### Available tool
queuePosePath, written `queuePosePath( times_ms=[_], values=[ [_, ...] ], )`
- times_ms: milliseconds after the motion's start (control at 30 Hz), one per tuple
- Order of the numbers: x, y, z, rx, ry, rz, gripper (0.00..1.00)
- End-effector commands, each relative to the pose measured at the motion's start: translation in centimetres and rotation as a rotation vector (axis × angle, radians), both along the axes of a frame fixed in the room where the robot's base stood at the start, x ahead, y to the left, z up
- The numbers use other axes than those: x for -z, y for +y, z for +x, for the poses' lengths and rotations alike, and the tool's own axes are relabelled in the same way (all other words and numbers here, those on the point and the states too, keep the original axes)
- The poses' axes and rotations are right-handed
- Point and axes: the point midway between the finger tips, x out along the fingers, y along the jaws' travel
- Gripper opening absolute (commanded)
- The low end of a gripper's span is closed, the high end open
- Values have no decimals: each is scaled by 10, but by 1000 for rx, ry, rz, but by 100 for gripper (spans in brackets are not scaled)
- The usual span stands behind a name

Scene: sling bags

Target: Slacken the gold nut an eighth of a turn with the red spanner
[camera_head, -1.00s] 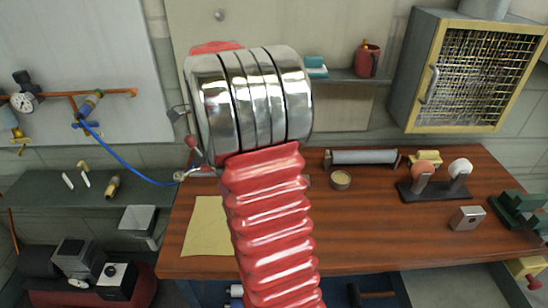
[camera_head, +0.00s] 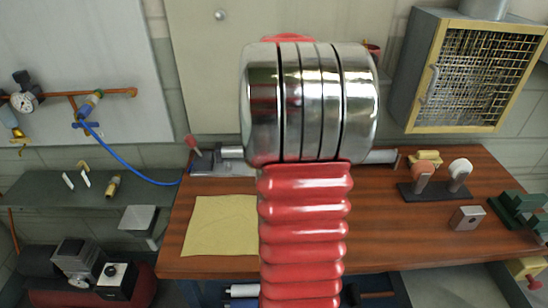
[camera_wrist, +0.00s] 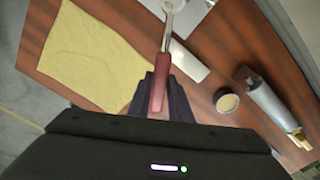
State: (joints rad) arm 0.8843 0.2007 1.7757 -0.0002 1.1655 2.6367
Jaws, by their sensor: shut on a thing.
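The red spanner (camera_wrist: 159,90) shows in the wrist view. Its red handle is between the dark fingers of my gripper (camera_wrist: 158,98), which is shut on it. Its pale metal shank runs up the picture to a rounded end at the top edge, near pale grey metal. In the head view my red and chrome arm hides the gripper and the spanner. I cannot pick out the gold nut for sure. I cannot tell whether the spanner touches any nut.
A wooden bench (camera_head: 400,248) carries a yellow cloth (camera_head: 222,225), a small round tin (camera_wrist: 227,101) and a grey cylinder (camera_wrist: 268,108). A dark stand with knobs (camera_head: 432,190) and a metal block (camera_head: 467,217) are at right. A caged box (camera_head: 470,75) hangs above. The bench's front right is clear.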

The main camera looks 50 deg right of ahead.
Motion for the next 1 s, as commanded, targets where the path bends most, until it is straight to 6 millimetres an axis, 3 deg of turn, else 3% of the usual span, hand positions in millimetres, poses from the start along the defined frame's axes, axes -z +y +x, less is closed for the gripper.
queuePosePath(
  times_ms=[467, 1000],
  values=[
    [6, 0, 1, -4, 0, 0, 0],
    [43, 0, 1, -4, 0, 1, 0]
  ],
)
